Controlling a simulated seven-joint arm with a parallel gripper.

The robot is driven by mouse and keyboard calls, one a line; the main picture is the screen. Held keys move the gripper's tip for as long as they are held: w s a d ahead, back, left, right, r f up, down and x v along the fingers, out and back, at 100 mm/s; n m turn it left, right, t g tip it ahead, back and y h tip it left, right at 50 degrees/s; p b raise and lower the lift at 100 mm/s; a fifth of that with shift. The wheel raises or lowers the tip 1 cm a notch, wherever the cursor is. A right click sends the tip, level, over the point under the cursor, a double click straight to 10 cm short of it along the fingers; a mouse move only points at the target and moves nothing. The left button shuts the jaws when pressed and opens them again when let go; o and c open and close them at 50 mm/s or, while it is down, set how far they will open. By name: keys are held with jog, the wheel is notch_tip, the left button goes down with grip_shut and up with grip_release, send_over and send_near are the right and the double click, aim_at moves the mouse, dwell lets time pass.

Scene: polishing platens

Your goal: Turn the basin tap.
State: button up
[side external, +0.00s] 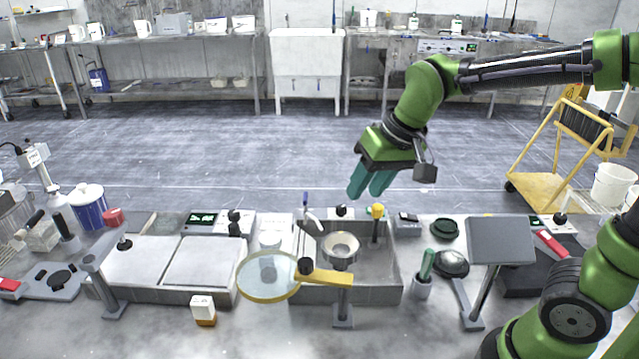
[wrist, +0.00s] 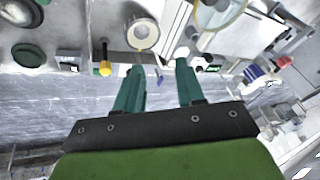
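A grey sink basin (side external: 385,262) stands at the centre of the bench, with a round metal bowl or funnel (side external: 341,249) in it. At its back left edge is a pale curved spout with a blue lever (side external: 305,199); a small blue piece (wrist: 159,76) shows in the wrist view. A yellow-topped post (side external: 377,212) stands at the back right; it also shows in the wrist view (wrist: 105,69). I cannot tell for sure which is the tap. My gripper (side external: 364,191) is open and empty above and behind the basin's back edge, its teal fingers (wrist: 160,68) apart and pointing down.
White platens (side external: 205,262) lie left. A green-handled tool (side external: 427,264) and a grey panel on a post (side external: 500,241) stand right.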

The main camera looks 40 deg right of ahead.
jog(key=w+f+m+g+h, duration=0.1)
jog(key=w+f+m+h, duration=0.15)
jog(key=w, duration=1.15)
jog(key=m+h, duration=0.2)
jog(key=m, duration=0.1)
send_near(305, 197)
jog(key=x, duration=0.8)
jog(key=shift+d, duration=0.1)
grip_shut()
